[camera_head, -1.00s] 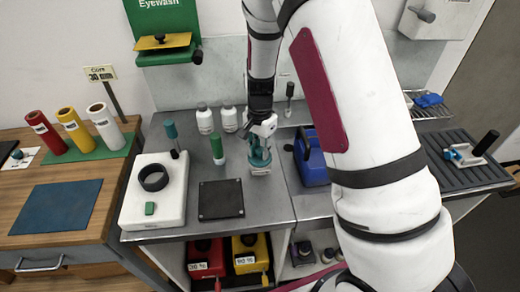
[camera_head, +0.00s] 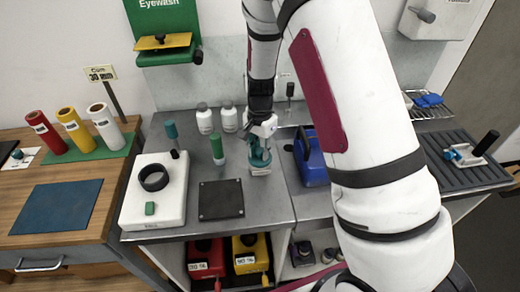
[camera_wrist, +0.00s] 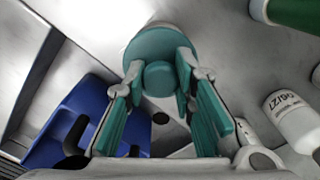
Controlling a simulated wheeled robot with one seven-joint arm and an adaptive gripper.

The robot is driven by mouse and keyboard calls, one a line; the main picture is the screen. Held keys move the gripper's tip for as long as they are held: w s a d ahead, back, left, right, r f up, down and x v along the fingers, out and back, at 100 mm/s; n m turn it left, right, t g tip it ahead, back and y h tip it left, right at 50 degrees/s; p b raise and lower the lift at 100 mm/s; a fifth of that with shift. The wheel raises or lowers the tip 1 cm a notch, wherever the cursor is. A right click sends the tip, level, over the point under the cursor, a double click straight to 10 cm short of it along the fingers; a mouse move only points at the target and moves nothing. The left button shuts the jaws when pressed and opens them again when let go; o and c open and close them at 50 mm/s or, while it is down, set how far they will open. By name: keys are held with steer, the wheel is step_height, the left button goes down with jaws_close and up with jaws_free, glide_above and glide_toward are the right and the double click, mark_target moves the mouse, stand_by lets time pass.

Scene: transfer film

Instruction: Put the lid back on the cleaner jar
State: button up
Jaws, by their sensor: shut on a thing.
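The jar (camera_head: 260,171) is a small pale jar with a label, standing on the grey steel bench just left of the blue box. The teal lid (camera_wrist: 153,46) is a round disc with a knob in the middle, seen in the wrist view. My gripper (camera_wrist: 160,74) has its teal fingers shut on the lid's knob; it also shows directly above the jar in the head view (camera_head: 259,155). A pale rim shows just past the lid's far edge in the wrist view. I cannot tell whether the lid is seated or slightly above the jar; the fingers hide the join.
A blue box (camera_head: 311,160) stands close right of the jar. A green-capped bottle (camera_head: 217,150) and white bottles (camera_head: 204,119) stand to the left and behind. A black square plate (camera_head: 221,199) lies in front left. The bench in front of the jar is clear.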

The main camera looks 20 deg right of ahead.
steer(key=shift+f, duration=0.1)
stand_by(0.7)
steer(key=o, duration=1.4)
steer(key=shift+c, duration=0.2)
steer(key=shift+r+p, duration=0.95)
steer(key=shift+r, duration=2.55)
jaws_close()
steer(key=shift+f+b, duration=0.35)
steer(key=shift+f, duration=1.35)
steer(key=shift+f, duration=0.35)
